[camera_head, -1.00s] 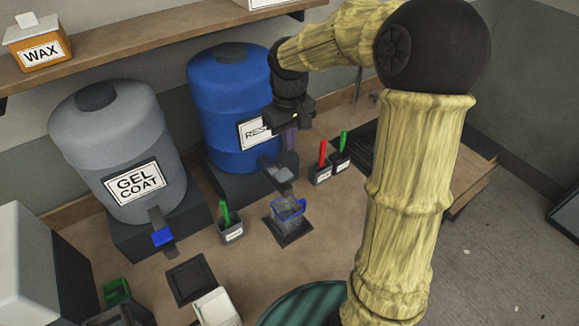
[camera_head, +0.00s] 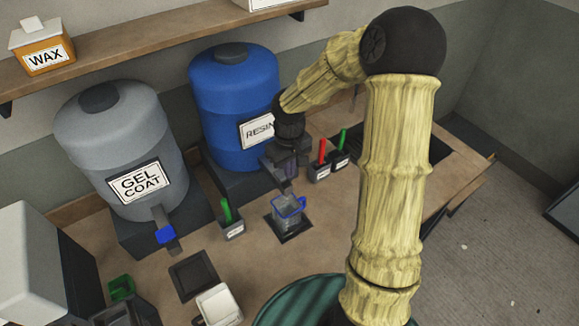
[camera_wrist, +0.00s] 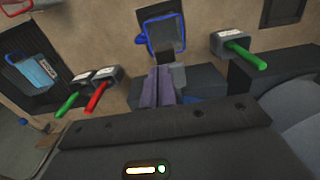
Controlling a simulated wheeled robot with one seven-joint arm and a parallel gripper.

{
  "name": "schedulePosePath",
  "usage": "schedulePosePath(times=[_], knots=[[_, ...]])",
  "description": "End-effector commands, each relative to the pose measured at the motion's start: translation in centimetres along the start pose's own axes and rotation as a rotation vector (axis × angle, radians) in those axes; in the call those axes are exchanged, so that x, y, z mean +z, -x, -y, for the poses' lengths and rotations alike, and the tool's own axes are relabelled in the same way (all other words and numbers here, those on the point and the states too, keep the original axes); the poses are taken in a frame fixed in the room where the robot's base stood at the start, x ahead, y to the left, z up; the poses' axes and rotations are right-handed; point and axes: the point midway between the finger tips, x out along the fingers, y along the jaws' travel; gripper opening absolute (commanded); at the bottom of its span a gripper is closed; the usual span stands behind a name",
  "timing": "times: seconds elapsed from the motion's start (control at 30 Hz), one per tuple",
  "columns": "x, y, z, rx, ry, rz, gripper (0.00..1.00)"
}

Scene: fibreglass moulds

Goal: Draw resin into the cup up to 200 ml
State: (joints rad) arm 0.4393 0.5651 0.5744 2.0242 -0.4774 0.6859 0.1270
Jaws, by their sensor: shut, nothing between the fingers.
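The blue drum (camera_head: 233,90) labelled RESIN stands on a dark stand at the back. A clear cup (camera_head: 288,212) with a blue rim and handle stands on a dark square plate (camera_head: 293,235) below and in front of the drum's outlet. The cup also shows at the top of the wrist view (camera_wrist: 163,38). Its fill level and marks are too small to read. My gripper (camera_head: 285,178) is shut and empty at the drum's tap, above the cup. Its purple fingers (camera_wrist: 159,85) are beside a grey tap part (camera_wrist: 178,77); I cannot tell whether they touch. My gripper hides most of the tap.
A grey GEL COAT drum (camera_head: 120,150) with a blue tap stands left. A small holder with a green stick (camera_head: 232,226) is left of the cup. Red-stick and green-stick holders (camera_head: 320,170) are close right of my gripper. An empty dark plate (camera_head: 193,276) lies at front left.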

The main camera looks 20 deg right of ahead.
Motion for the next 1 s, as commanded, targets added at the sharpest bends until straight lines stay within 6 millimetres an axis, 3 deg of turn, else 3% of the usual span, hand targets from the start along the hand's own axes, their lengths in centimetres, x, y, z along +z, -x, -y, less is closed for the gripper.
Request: schedulePosePath(times=[0.33,1.0], knots=[[0.0,-2.3,0.0,0.000,0.000,0.000,0.00],[0.2,-2.6,0.0,-0.004,0.000,0.008,0.00]])
